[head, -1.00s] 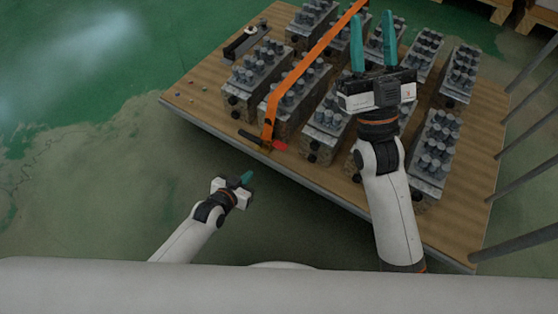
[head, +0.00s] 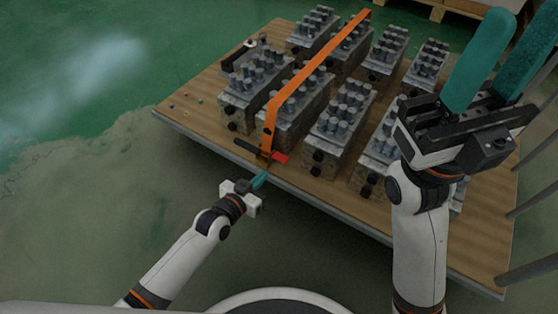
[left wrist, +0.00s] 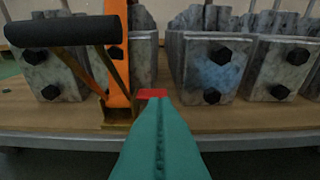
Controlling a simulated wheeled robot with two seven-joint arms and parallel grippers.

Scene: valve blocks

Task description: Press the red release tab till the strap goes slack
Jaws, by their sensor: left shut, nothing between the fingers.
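The orange strap (head: 318,60) runs over the valve blocks (head: 297,105) down to a buckle with a black handle at the pallet's front edge, and looks straight. The red release tab (head: 280,158) sticks out to the right of the buckle; in the left wrist view the red tab (left wrist: 152,93) lies just beyond my fingertips. My left gripper (head: 261,180) is shut and empty, its teal fingers pointing at the tab from in front; whether they touch it I cannot tell. My right gripper (head: 505,60) is raised over the right side, its teal fingers apart and empty.
The wooden pallet (head: 205,105) carries several valve blocks in rows. The black ratchet handle (left wrist: 62,31) stands left of my left fingers in the left wrist view. Grey bars (head: 530,200) rise at the right. Floor at the left is clear.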

